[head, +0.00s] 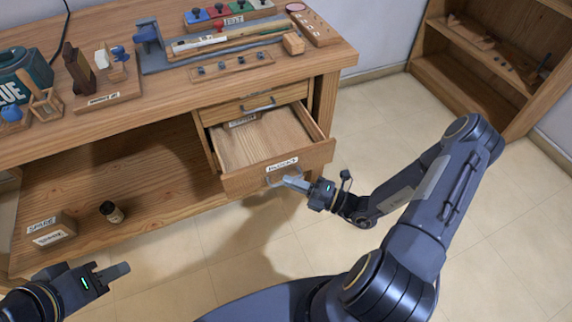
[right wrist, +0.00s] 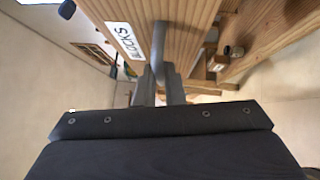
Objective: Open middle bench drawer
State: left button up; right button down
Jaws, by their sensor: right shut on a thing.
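The bench drawer labelled "BLOCKS" (head: 262,176) is pulled well out of the wooden bench, below another drawer (head: 240,108) that is closed. Its inside is mostly bare, with a small labelled piece (head: 243,120) near the back. My right gripper (head: 288,181) is at the drawer front, shut on its grey handle (head: 272,172). In the right wrist view the fingers (right wrist: 160,92) close around the handle (right wrist: 158,50) beside the label. My left gripper (head: 115,271) is low at the left, away from the bench; its finger gap cannot be made out.
The bench top (head: 120,120) holds a vice, tool racks and a green case (head: 22,75). A small box (head: 52,230) and a dark jar (head: 112,212) stand on the lower shelf. A wooden shelf unit (head: 470,75) is at the right. The floor before the drawer is clear.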

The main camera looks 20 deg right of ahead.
jog(key=shift+s, duration=0.85)
jog(key=c, duration=1.5)
grip_release()
jog(key=p+v, duration=0.1)
jog(key=v, duration=0.6)
jog(key=shift+s+d+f, duration=0.15)
jog(key=shift+s+d, duration=0.1)
jog(key=shift+d, duration=0.05)
